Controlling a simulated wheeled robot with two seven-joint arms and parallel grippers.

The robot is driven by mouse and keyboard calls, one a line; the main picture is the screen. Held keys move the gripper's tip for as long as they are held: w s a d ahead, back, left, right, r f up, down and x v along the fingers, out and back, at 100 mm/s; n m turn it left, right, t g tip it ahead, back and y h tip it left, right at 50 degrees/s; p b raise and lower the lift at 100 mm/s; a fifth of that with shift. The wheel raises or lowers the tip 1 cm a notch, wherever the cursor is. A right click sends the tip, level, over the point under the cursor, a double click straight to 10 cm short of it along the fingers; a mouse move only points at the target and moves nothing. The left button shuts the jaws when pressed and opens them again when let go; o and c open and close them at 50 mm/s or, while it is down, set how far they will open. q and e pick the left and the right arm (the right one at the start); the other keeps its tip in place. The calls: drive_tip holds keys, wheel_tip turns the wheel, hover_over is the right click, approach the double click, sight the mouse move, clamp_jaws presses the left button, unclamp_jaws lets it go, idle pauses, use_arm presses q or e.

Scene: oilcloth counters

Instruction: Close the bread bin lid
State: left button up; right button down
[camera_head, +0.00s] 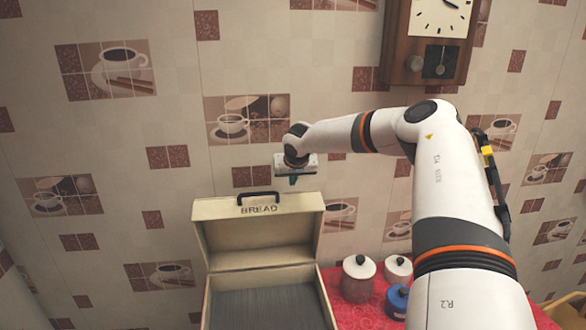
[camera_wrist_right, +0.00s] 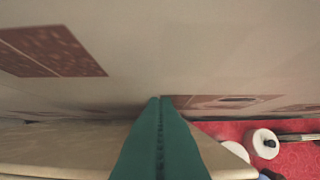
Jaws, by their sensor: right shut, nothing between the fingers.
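The cream bread bin (camera_head: 318,292) stands on the counter in the head view, with its front part cut off by the lower frame edge. Its lid (camera_head: 228,243) is raised, with "BREAD" lettering and a black handle (camera_head: 258,197) along the top edge. My right gripper (camera_head: 293,180) is shut and empty, above and slightly right of the lid's top, near the wall. In the right wrist view its green fingers (camera_wrist_right: 160,105) meet in front of the lid's pale edge (camera_wrist_right: 60,150). I cannot tell whether they touch it. My left gripper is not in view.
A wall clock (camera_head: 430,40) hangs above. The tiled wall is close behind the lid.

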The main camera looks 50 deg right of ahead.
drive_tip(key=shift+s+a+f+p, duration=0.1)
drive_tip(key=shift+s+a+p, duration=0.2)
drive_tip(key=shift+s, duration=0.2)
drive_tip(key=shift+s+a+f+p, duration=0.1)
drive_tip(key=shift+s+a+p, duration=0.05)
drive_tip(key=shift+s+a, duration=0.3)
drive_tip(key=shift+s+a+f, duration=0.1)
drive_tip(key=shift+s, duration=0.05)
drive_tip(key=shift+s, duration=0.1)
